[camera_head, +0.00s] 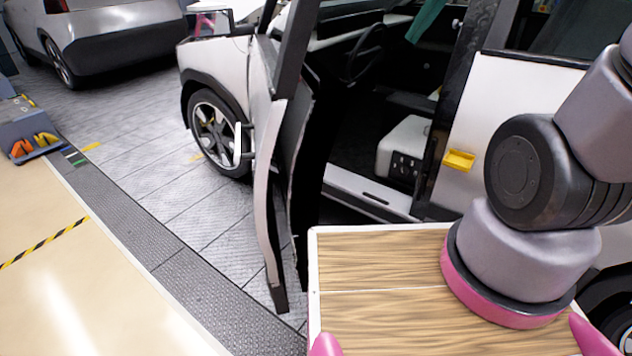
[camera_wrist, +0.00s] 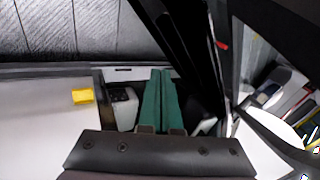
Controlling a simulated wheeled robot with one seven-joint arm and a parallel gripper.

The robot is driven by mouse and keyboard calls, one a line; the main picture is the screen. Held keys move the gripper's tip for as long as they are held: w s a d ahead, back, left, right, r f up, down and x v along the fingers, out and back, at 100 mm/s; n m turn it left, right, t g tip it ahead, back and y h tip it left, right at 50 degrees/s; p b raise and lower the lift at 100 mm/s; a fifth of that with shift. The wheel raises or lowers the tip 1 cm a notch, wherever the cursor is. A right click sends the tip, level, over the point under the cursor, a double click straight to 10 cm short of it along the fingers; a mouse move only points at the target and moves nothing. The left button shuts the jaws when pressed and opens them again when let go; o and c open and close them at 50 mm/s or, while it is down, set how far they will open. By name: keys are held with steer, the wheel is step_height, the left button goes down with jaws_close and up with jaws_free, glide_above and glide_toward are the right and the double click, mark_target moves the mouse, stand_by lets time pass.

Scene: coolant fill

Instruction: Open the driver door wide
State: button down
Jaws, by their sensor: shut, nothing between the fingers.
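The driver door (camera_head: 268,185) of the white car stands swung out from the body, seen nearly edge-on in the head view. A wide gap shows between it and the door opening, with the seat (camera_head: 405,148) and steering wheel (camera_head: 364,52) inside. My gripper's green fingers (camera_wrist: 160,72) lie together, with nothing between them, in the wrist view. A green part, apparently these fingers, shows at the top of the head view (camera_head: 412,38), in front of the door opening. They look apart from the door. The seat also shows in the wrist view (camera_wrist: 122,108).
A yellow handle (camera_head: 458,160) sits on the white panel behind the opening; it also shows in the wrist view (camera_wrist: 82,96). My wood-topped base is close to the door's lower edge. Grey floor (camera_head: 150,205) is clear beyond the door. Another car (camera_head: 120,35) stands far left.

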steer(key=w+a+f+m+g+y, duration=0.25)
steer(key=w+f, duration=0.35)
steer(key=f, duration=0.3)
steer(key=w+a+f+m+g+y, duration=0.1)
steer(key=w+a+f+m+g, duration=0.15)
steer(key=w+a+f, duration=0.4)
step_height(320, 180, down, 21)
steer(key=m+y, duration=0.1)
steer(key=m, duration=0.4)
steer(key=s+a+f, duration=0.1)
steer(key=a+f, duration=0.6)
steer(key=a, duration=0.4)
steer(key=shift+s+a+f+g, duration=0.2)
steer(key=shift+s+a+g, duration=0.15)
steer(key=shift+s+g, duration=0.05)
